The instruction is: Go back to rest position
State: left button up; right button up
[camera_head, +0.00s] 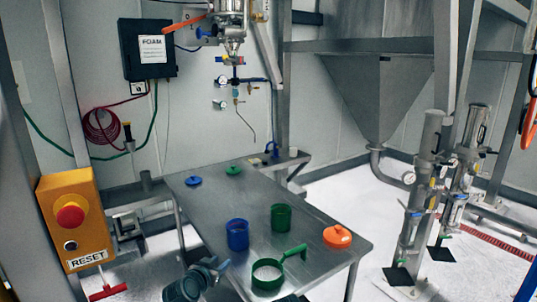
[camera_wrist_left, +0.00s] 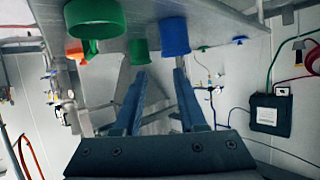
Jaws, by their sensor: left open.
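My left gripper (camera_head: 205,276) is low in the head view, in front of the table's near edge, and only part of it shows. In the left wrist view its two fingers (camera_wrist_left: 159,75) are apart with nothing between them. In the left wrist view the blue cup (camera_wrist_left: 175,36) and green sieve (camera_wrist_left: 95,18) appear upside down, beyond the fingers. My right gripper is not seen.
A blue lid (camera_head: 193,181) and a green lid (camera_head: 233,170) lie at the table's far end. A yellow reset box with a red button (camera_head: 70,215) is at the left. Metal columns (camera_head: 420,190) stand on the right. The table's left middle is clear.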

pick_arm(q)
jog(key=s+d+f+m+g, duration=0.1)
jog(key=s+d+f+g, duration=0.6)
jog(key=s+d+f, duration=0.35)
jog(key=s+f+g+y, duration=0.1)
jog(key=s+g+y, duration=0.1)
jog(key=s, duration=0.5)
jog(key=s+a+f+g+y, duration=0.1)
jog(key=s+g+y, duration=0.1)
jog(key=s+g, duration=0.2)
jog(key=s, duration=0.3)
jog(key=shift+s+a+f+n+y, duration=0.15)
jog(key=shift+a+f+n+y, duration=0.15)
jog(key=shift+n, duration=0.1)
